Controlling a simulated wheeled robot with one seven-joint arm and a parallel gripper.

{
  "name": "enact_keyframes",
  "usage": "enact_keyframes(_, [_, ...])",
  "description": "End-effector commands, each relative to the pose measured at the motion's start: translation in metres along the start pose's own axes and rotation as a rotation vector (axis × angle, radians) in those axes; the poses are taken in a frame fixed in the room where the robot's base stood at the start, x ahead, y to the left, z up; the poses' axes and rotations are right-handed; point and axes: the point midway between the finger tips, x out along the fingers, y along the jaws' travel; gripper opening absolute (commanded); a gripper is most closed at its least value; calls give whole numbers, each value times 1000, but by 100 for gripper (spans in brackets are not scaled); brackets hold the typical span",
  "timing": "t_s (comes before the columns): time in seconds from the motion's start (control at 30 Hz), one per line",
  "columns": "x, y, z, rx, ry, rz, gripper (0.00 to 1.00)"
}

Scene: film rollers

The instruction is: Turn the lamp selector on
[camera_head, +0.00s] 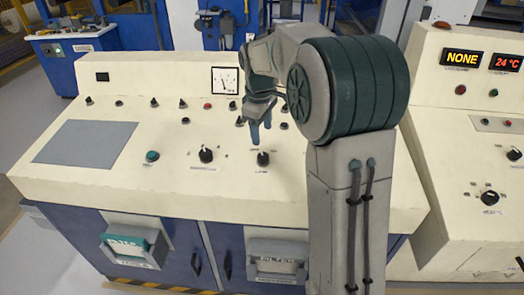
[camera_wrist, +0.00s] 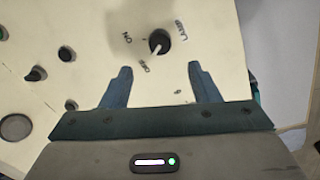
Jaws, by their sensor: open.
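The lamp selector (camera_head: 262,158) is a small black rotary knob on the cream sloping console. In the wrist view the lamp selector (camera_wrist: 160,41) has a white pointer line and "LAMP", "ON" and "OFF" labels around it. The white line points toward the "OFF" label. My gripper (camera_head: 261,132) is above the panel, just beyond the knob in the head view. In the wrist view my gripper (camera_wrist: 160,70) is open and empty, with its fingertips apart on either side below the knob. The knob lies ahead of the gap, apart from both fingers.
A similar black selector (camera_head: 206,155) and a green button (camera_head: 152,156) sit to the left. Several small knobs and a square gauge (camera_head: 225,80) line the back of the panel. A flat grey plate (camera_head: 85,142) is at left.

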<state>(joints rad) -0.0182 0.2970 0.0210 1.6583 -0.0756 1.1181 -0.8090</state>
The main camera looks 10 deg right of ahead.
Motion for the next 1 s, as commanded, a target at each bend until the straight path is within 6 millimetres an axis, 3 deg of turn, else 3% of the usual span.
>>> enact_keyframes(0.2, [50, -1, 0, -1, -4, -4, 55])
enact_keyframes(0.4, [81, -1, -1, -3, -2, -2, 55])
enact_keyframes(0.6, [95, -1, -1, -3, -1, -1, 55])
enact_keyframes(0.87, [97, -1, -1, -3, 0, 0, 55])
enact_keyframes(0.9, [97, -1, -1, -3, 0, 0, 53])
enact_keyframes(1.0, [96, -1, -1, -3, 0, 0, 25])
